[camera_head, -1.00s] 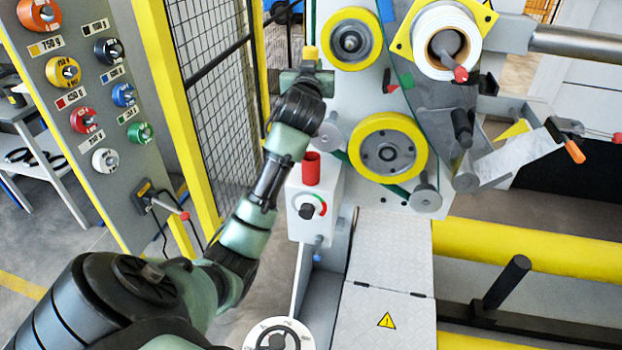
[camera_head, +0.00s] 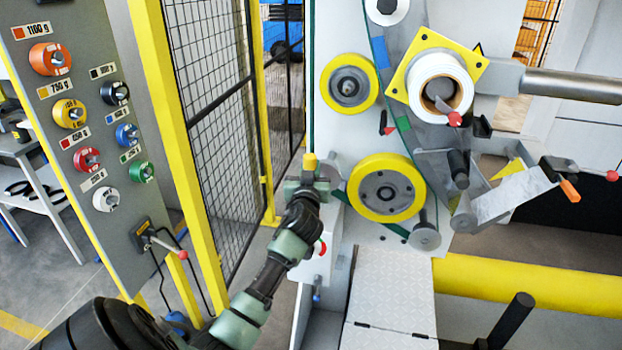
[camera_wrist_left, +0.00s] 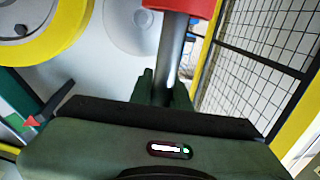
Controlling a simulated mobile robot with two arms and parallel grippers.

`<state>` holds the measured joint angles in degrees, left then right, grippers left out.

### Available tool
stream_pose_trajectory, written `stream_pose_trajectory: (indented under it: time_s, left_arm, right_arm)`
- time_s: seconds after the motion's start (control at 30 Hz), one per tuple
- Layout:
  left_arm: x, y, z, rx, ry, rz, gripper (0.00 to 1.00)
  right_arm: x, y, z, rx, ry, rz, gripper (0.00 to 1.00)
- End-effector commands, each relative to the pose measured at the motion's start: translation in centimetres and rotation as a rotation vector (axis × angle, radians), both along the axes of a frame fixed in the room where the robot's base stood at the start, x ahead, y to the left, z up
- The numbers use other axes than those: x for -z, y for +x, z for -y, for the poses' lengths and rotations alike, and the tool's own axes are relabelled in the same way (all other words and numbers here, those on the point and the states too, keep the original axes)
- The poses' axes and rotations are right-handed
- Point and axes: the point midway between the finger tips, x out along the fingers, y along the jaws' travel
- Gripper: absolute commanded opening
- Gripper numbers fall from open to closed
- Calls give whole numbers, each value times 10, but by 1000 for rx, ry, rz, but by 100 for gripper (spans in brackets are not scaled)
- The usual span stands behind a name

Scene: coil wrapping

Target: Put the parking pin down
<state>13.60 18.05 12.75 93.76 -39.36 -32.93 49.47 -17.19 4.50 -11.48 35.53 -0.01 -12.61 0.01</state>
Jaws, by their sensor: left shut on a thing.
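The parking pin, a grey metal rod with a yellow cap (camera_head: 310,161), stands about upright in my left gripper (camera_head: 307,184). The gripper is shut around it, in front of the machine's left edge and above the grey control box. In the left wrist view, the rod (camera_wrist_left: 173,55) runs between the fingers (camera_wrist_left: 165,88) to a red cup (camera_wrist_left: 182,6) at the top edge. Whether the rod's end is inside the cup or only in front of it, I cannot tell. My right gripper is not in view.
A large yellow-rimmed wheel (camera_head: 386,187) is close right of the gripper, with a smaller one (camera_head: 349,88) above. A mesh fence (camera_head: 215,110) stands to the left. A white roll (camera_head: 441,88) sits on the machine's upper right. A panel (camera_head: 85,145) with coloured spools stands far left.

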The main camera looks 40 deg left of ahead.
Motion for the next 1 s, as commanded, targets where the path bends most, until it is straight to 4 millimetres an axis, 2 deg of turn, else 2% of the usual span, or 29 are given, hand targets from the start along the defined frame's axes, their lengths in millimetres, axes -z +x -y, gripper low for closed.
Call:
stream_pose_trajectory:
  time_s: [0.1,0.2,0.5,0.7,0.73,0.8,1.0]
  left_arm:
    - [20,0,1,0,-2,-3,0]
    - [31,0,0,0,-1,-2,0]
    - [33,0,0,1,1,1,0]
    - [39,0,0,1,1,1,0]
    - [39,0,1,1,0,-2,26]
    - [39,0,1,1,0,-2,39]
    - [39,0,0,1,0,-2,39]
  right_arm:
    - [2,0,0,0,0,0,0]
    - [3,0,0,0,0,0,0]
    - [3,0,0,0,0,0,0]
    - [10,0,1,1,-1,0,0]
    - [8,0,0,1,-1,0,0]
    - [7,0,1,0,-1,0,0]
    - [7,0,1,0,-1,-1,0]
